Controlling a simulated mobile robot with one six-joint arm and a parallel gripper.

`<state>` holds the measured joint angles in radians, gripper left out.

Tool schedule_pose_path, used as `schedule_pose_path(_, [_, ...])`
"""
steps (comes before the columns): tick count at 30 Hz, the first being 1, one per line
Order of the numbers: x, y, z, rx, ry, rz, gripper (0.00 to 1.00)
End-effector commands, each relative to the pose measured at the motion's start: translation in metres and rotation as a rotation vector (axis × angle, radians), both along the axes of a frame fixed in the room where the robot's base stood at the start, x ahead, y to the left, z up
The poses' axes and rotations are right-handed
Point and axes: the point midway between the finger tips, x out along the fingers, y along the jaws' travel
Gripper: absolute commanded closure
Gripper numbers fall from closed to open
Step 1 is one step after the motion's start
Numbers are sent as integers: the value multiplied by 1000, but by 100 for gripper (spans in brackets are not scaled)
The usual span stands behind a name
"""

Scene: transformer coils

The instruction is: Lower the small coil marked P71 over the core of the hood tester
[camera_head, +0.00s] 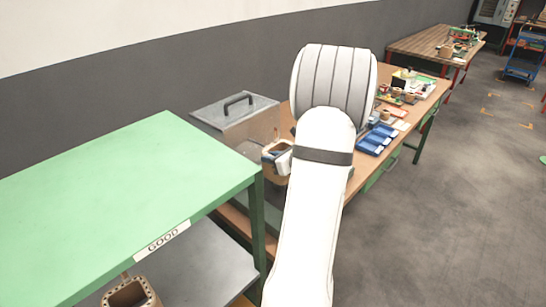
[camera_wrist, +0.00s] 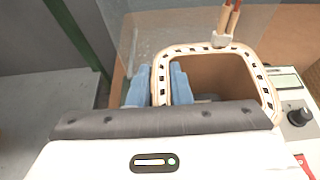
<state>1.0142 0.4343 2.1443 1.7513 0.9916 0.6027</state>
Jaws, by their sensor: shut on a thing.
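The small coil (camera_wrist: 262,85) is a tan, squarish ring with dark slots along its rim and two reddish leads at one end. My gripper (camera_wrist: 162,82) is shut on its wall, one blue finger inside the opening and one outside. No P71 mark is readable. In the head view the coil (camera_head: 269,150) is held at the hood tester (camera_head: 236,109), a clear-sided box with a grey lid and black handle. My gripper (camera_head: 282,158) is partly hidden by my arm there. The core cannot be made out in either view.
A green-topped rack (camera_head: 110,185) labelled GOOD stands at the left, with another coil (camera_head: 131,293) on its lower shelf. Blue bins (camera_head: 376,139) and small parts lie on the wooden bench right of my arm. A panel with a black knob (camera_wrist: 299,115) is beside the coil.

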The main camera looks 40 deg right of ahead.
Motion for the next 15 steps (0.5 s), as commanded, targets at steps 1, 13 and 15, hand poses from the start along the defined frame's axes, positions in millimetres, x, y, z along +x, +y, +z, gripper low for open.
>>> schedule_pose_path(1, [0, 0, -2, -2, -2, 1, 100])
schedule_pose_path(13, [1, 0, -12, -2, -2, 1, 100])
schedule_pose_path(15, [1, 0, -12, -2, -2, 1, 100])
